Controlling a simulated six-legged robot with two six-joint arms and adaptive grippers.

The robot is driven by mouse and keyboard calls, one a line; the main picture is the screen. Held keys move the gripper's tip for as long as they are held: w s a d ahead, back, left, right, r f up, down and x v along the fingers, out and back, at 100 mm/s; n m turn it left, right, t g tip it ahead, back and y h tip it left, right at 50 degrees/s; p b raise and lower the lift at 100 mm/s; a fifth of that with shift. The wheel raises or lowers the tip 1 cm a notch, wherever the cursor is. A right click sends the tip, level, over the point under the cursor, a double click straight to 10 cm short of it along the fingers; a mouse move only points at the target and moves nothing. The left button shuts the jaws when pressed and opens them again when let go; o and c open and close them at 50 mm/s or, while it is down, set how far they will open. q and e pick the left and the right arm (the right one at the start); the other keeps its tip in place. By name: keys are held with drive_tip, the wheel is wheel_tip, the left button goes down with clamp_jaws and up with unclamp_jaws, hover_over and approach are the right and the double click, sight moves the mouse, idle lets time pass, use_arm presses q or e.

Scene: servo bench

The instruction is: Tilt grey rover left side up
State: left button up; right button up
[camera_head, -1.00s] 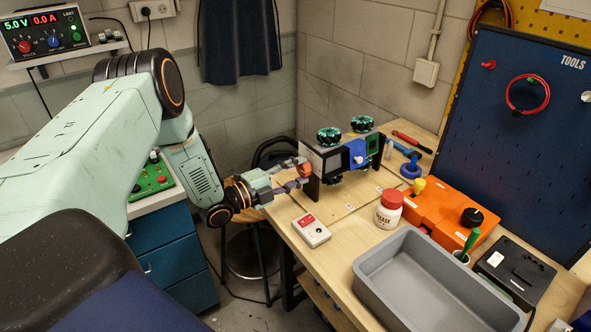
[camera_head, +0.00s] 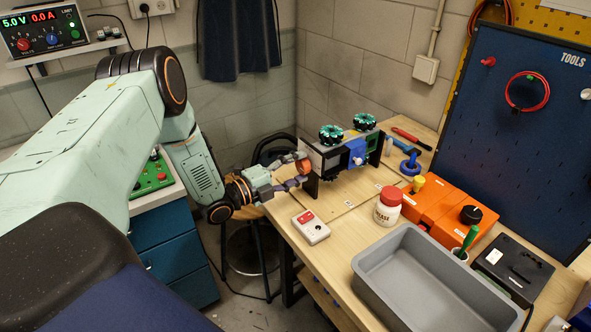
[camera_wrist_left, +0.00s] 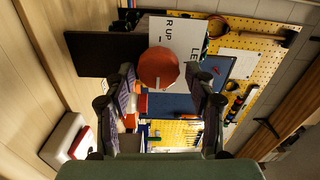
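The grey rover (camera_head: 333,156) hangs between two black end plates (camera_head: 373,149) on the bench, two teal-black wheels (camera_head: 332,134) at its top and a blue block (camera_head: 356,152) on its near side. A round orange-brown knob (camera_head: 304,167) is at its left end. My left gripper (camera_head: 298,170) is at this knob, fingers apart. In the left wrist view the knob (camera_wrist_left: 158,68) shows ahead between the open fingers (camera_wrist_left: 163,92), with a gap on each side. Behind it is a white lettered plate (camera_wrist_left: 183,38), partly hidden. My right gripper is not in view.
A white box with a red label (camera_head: 311,228) lies near the bench's left edge. A grease jar (camera_head: 388,208), a grey tray (camera_head: 425,275) and an orange case (camera_head: 437,213) stand to the right. A blue tool (camera_head: 411,166) lies beyond the rover. Bare wood lies in front of the rover.

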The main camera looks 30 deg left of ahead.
use_arm(q)
drive_tip(key=shift+o, duration=0.4)
drive_tip(key=shift+s, duration=0.15)
drive_tip(key=v, duration=1.2)
drive_tip(key=shift+d, duration=0.1)
idle(0.3)
